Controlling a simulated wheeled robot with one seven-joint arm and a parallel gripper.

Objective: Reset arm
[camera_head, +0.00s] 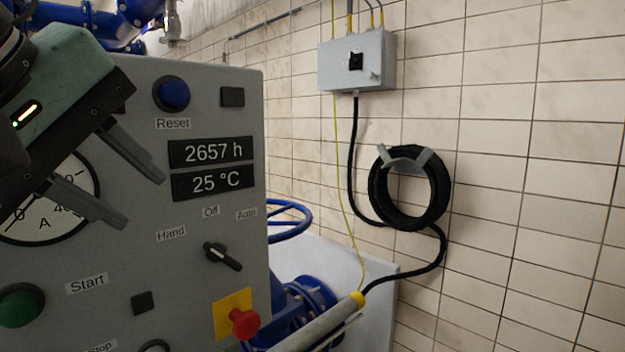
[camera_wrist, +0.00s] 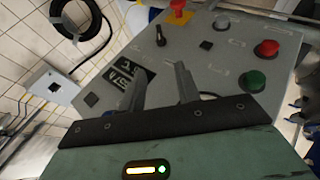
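My gripper (camera_head: 143,183) is at the left of the head view, in front of a grey control panel (camera_head: 230,130). Its two dark fingers are spread apart with nothing between them. In the wrist view my gripper (camera_wrist: 162,82) also shows open and empty, with the panel (camera_wrist: 215,65) beyond the fingertips. I cannot tell the exact gap between fingers and panel. The gripper partly covers the round gauge (camera_head: 50,205) in the head view.
The panel carries a blue Reset button (camera_head: 174,94), a green Start button (camera_head: 18,308), a rotary switch (camera_head: 222,256) and a red emergency knob (camera_head: 244,322). A grey wall box (camera_head: 357,60) and coiled black hose (camera_head: 376,190) are right. Blue piping (camera_head: 310,297) stands behind the panel.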

